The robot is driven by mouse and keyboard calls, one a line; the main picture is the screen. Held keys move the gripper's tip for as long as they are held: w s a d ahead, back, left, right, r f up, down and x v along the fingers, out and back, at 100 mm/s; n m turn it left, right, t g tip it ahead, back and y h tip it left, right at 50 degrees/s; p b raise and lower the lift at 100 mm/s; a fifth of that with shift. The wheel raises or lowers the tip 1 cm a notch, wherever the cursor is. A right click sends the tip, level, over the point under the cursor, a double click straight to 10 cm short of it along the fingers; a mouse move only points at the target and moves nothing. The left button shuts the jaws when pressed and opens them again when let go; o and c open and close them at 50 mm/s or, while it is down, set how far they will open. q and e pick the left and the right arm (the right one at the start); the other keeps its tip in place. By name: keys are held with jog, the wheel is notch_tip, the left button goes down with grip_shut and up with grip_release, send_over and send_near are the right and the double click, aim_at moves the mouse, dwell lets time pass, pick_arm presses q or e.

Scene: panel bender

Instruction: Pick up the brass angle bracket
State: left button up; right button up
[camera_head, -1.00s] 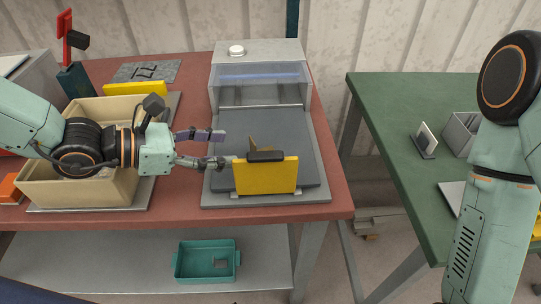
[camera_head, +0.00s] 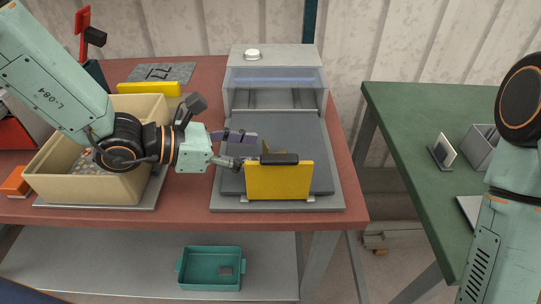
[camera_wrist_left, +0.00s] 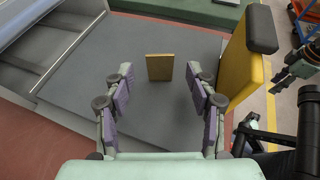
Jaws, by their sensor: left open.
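The brass angle bracket (camera_wrist_left: 160,67) stands on the grey machine bed (camera_wrist_left: 85,60) in the left wrist view, straight ahead between my open fingers. In the head view only a small part of the bracket (camera_head: 267,146) shows behind the yellow guard, and the rest is hidden. My left gripper (camera_head: 249,150) is open and empty, low over the bed, with its fingertips just left of the bracket. In the wrist view a gap shows on both sides of the bracket and neither finger touches it.
The yellow guard (camera_head: 279,181) with a black top stands at the bed's front edge, close beside my left gripper. The panel bender housing (camera_head: 275,60) rises behind the bed. A cream bin (camera_head: 105,190) sits under my left arm. A green table (camera_head: 415,190) stands at right.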

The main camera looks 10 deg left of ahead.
aim_at(265, 150)
pick_arm(q)
jog(key=x, duration=0.2)
jog(key=shift+w+d, duration=0.15)
jog(key=shift+d, duration=0.15)
jog(key=shift+w+d+f, duration=0.2)
jog(key=shift+w, duration=0.05)
jog(key=shift+d, duration=0.15)
jog(key=shift+c, duration=0.3)
grip_shut()
